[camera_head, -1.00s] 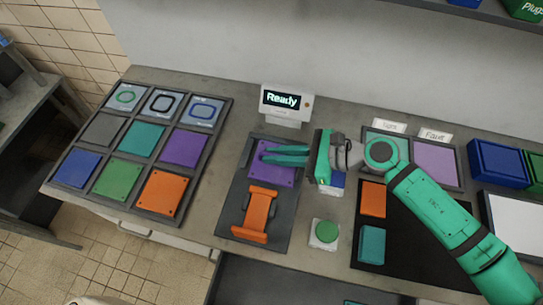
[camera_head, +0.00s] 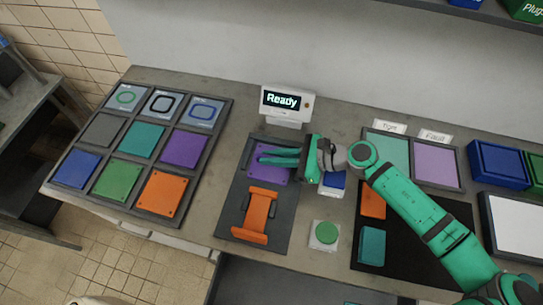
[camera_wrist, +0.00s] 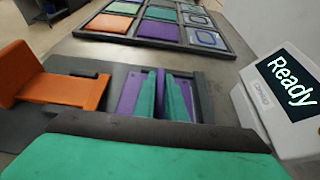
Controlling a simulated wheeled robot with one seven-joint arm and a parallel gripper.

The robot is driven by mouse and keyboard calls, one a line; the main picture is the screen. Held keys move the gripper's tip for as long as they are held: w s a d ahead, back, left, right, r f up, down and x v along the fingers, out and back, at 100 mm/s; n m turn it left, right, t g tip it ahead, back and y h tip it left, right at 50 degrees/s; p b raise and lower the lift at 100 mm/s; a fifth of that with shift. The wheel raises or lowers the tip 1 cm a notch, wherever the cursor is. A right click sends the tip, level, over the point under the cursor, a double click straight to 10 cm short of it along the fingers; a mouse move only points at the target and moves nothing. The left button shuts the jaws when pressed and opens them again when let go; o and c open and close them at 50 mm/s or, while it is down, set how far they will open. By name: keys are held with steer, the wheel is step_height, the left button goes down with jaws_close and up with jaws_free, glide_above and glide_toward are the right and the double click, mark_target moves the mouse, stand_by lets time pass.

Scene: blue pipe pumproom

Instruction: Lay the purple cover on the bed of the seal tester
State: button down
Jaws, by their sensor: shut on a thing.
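The purple cover (camera_head: 266,174) is over the far part of the seal tester's dark bed (camera_head: 276,228). It lies flat or nearly so; I cannot tell if it fully touches the bed. My gripper (camera_head: 264,157) reaches in from the right, its green fingers shut on the cover. In the wrist view, purple (camera_wrist: 129,97) shows on both sides of the fingers (camera_wrist: 165,93). The tester's orange clamp piece (camera_head: 257,215) sits on the near part of the bed. Its display (camera_head: 284,101) reads "Ready".
A rack (camera_head: 70,139) of coloured plates and seal rings, with another purple plate (camera_head: 184,149), stands to the left. A green button (camera_head: 325,234) is right of the bed. Teal and lilac trays (camera_head: 436,163) with labels and a dark mat (camera_head: 402,238) lie further right.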

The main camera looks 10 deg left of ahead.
steer(key=shift+f, duration=0.1)
steer(key=c, duration=2.2)
jaws_free()
steer(key=shift+f, duration=0.1)
steer(key=o, duration=0.4)
steer(key=shift+d+r, duration=0.3)
steer(key=shift+d, duration=0.05)
steer(key=v, duration=1.1)
steer(key=shift+d, duration=0.15)
